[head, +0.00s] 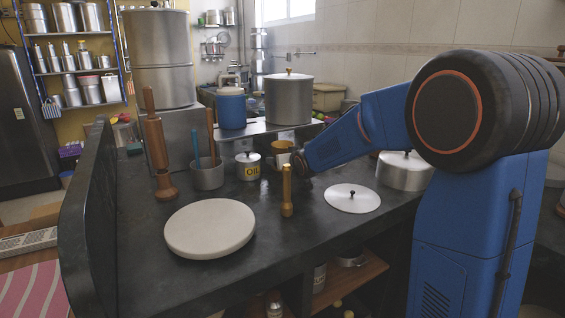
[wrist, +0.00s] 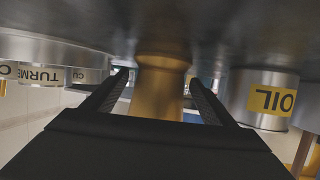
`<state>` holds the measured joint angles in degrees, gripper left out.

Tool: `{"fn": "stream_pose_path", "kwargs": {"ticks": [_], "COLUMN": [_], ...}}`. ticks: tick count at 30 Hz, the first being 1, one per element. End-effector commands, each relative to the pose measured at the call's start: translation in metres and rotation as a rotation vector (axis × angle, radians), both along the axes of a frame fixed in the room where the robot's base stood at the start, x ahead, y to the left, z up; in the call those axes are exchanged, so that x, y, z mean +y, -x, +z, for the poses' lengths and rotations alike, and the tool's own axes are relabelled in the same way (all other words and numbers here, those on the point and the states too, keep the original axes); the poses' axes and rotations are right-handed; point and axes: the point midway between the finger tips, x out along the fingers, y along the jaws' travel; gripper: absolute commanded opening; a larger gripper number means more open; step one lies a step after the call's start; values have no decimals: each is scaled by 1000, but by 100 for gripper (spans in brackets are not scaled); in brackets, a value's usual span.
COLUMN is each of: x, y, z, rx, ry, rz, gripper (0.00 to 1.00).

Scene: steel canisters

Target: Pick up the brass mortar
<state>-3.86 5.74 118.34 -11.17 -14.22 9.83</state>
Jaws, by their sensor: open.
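The brass mortar (head: 282,146) stands on the dark counter behind the slim brass grinder, partly hidden by pale shapes and my arm's end. In the wrist view, which is upside down, the mortar (wrist: 158,88) shows upright between my fingers, its foot flaring at the counter. My gripper (wrist: 158,80) is open, one finger on each side of it, with small gaps visible. In the head view my gripper (head: 300,163) is small and dark, just right of the mortar.
An OIL canister (head: 248,166) stands left of the mortar, also in the wrist view (wrist: 262,98). A slim brass grinder (head: 287,192), a flat lid (head: 352,198) and a round board (head: 210,228) are nearer. A TURMERIC canister (wrist: 38,75) shows in the wrist view.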

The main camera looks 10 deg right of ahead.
Motion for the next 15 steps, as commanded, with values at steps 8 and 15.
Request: {"fn": "stream_pose_path", "kwargs": {"ticks": [8, 15], "x": [2, 2], "y": [-14, -14], "z": [-5, -5], "rx": [-1, -1], "ry": [0, 0], "rz": [0, 0], "gripper": [79, 48]}}
